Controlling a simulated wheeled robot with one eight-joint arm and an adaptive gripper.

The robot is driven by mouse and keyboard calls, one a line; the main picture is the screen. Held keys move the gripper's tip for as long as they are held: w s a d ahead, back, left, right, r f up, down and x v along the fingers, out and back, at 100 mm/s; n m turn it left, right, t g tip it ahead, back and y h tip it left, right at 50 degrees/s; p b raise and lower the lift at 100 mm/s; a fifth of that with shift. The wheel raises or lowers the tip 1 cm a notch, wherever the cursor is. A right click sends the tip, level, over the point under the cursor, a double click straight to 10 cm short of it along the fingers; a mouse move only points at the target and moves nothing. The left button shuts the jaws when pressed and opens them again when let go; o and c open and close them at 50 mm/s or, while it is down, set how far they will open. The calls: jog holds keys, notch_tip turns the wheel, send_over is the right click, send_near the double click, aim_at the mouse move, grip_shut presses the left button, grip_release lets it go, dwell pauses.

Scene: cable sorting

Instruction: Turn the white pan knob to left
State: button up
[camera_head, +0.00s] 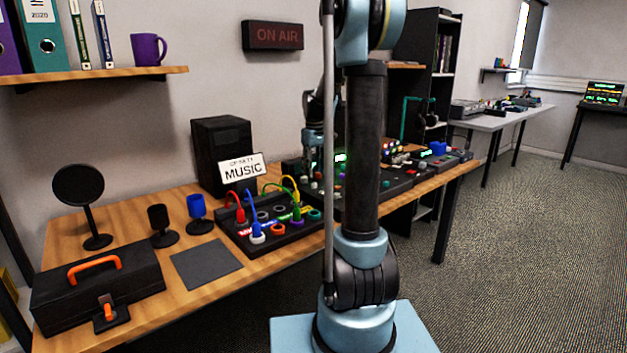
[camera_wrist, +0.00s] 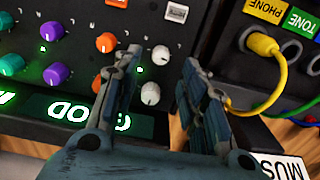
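In the wrist view, two white knobs stand on the dark mixer panel (camera_wrist: 80,85): an upper white knob (camera_wrist: 160,53) and a lower white knob (camera_wrist: 150,93). I cannot read which is the pan knob. My gripper (camera_wrist: 162,60) is open, its fingers spread on either side of the white knobs in the picture. The lower knob lies close beside the left finger. Contact cannot be told. In the head view, my arm partly hides the mixer (camera_head: 400,185), and the fingertips are too small to make out.
Orange (camera_wrist: 106,42), purple (camera_wrist: 55,75) and teal (camera_wrist: 12,65) knobs are nearby. A cable board with a yellow plug (camera_wrist: 262,45) is at the right; it stands on the wooden table (camera_head: 190,290) in the head view. A black speaker (camera_head: 220,150) is behind.

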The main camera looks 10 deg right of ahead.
notch_tip(320, 180, up, 7)
dwell(0.3)
jog(key=shift+f, duration=0.1)
notch_tip(320, 180, up, 5)
jog(key=m, duration=1)
send_over(314, 183)
jog(key=shift+m, duration=0.3)
notch_tip(314, 183, down, 17)
jog(key=shift+w, duration=0.1)
grip_shut()
